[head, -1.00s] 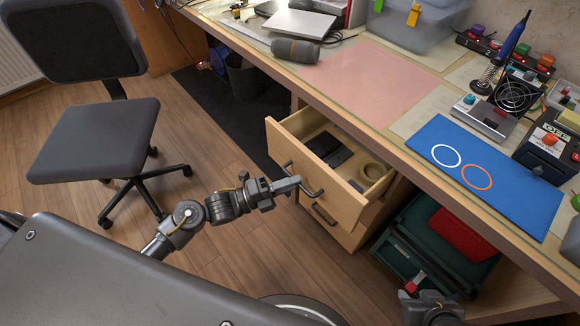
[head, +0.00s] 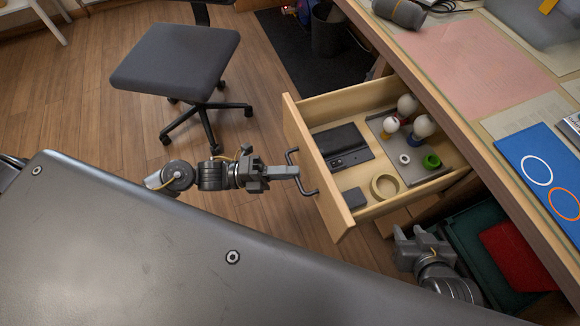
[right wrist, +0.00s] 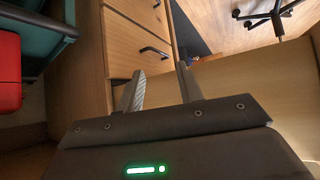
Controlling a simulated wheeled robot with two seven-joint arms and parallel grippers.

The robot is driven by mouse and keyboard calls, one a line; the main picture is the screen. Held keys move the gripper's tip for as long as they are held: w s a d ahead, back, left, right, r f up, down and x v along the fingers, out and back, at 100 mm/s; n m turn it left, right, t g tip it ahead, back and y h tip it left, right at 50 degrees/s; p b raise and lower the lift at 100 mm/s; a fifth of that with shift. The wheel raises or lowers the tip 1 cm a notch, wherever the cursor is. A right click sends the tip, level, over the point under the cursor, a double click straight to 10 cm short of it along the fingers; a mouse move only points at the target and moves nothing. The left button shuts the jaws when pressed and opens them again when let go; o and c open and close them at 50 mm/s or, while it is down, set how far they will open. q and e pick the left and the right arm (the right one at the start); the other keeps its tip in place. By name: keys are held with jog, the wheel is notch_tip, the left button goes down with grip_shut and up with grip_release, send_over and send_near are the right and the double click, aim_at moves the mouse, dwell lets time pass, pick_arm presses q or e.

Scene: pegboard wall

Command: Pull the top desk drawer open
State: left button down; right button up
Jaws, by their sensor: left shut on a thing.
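The top desk drawer (head: 326,190) is pulled well out from under the desk. Its dark bar handle (head: 309,187) is on the wooden front. My left gripper (head: 290,172) is shut on the handle at its middle. My right gripper (head: 413,238) is below the desk edge, right of the drawer and apart from it. The right wrist view shows its two fingers (right wrist: 160,75) apart with nothing between them. That view also shows wooden drawer fronts with dark handles (right wrist: 155,50) beyond the fingers.
Inside the drawer are a black case (head: 340,142), a tape roll (head: 384,186), and a grey tray (head: 410,172) with bulbs and a green ring (head: 432,161). An office chair (head: 178,62) stands left on the floor. A green box with a red item (head: 515,255) is under the desk.

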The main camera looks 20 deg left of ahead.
dwell(0.3)
pick_arm(q)
jog(key=c, duration=1.5)
grip_release()
jog(key=shift+a, duration=0.15)
